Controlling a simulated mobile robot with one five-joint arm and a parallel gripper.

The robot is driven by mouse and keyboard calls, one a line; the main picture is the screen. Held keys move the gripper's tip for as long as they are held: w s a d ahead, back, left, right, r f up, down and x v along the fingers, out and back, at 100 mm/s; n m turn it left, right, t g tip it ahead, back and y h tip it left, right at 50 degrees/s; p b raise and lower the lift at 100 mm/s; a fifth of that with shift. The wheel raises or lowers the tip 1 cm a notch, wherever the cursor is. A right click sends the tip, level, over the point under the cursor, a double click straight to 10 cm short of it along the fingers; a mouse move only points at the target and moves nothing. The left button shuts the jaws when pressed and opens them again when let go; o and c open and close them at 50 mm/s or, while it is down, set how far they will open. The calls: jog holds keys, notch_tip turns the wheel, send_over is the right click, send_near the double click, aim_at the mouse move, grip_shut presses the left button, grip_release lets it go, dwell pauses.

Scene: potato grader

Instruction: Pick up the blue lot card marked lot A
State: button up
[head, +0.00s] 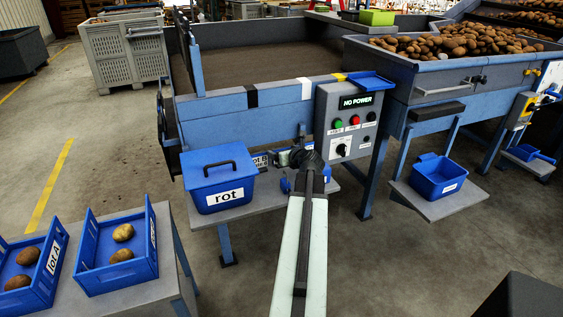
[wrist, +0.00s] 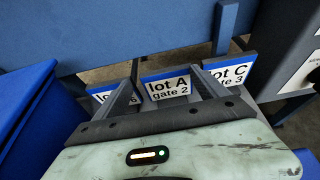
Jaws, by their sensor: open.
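The blue-edged lot A card (wrist: 168,88) reads "lot A gate 2" and stands in the middle of the wrist view. My gripper (wrist: 158,80) is open, with one finger to each side of this card; I cannot tell whether they touch it. The lot C card (wrist: 230,73), "gate 3", is just right of the right finger. Another card (wrist: 101,96) at the left is partly hidden by the left finger. In the head view my gripper (head: 300,157) is over the small shelf below the control box, and my arm hides most of the cards.
A blue lidded bin marked rot (head: 220,180) stands close left of the cards. The control box (head: 348,122), reading "NO POWER", hangs just right. Blue lot trays with potatoes (head: 118,262) sit at lower left. A blue tub (head: 438,177) stands at right.

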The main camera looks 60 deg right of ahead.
jog(key=shift+b+x, duration=0.45)
jog(key=shift+x, duration=0.7)
jog(key=shift+d+f, duration=0.1)
jog(key=shift+d, duration=0.25)
jog(key=b+x, duration=0.2)
jog(key=x, duration=0.2)
jog(key=shift+w+d+f, duration=0.15)
jog(key=shift+d+f, duration=0.15)
jog(key=shift+d, duration=0.05)
jog(key=shift+r, duration=0.1)
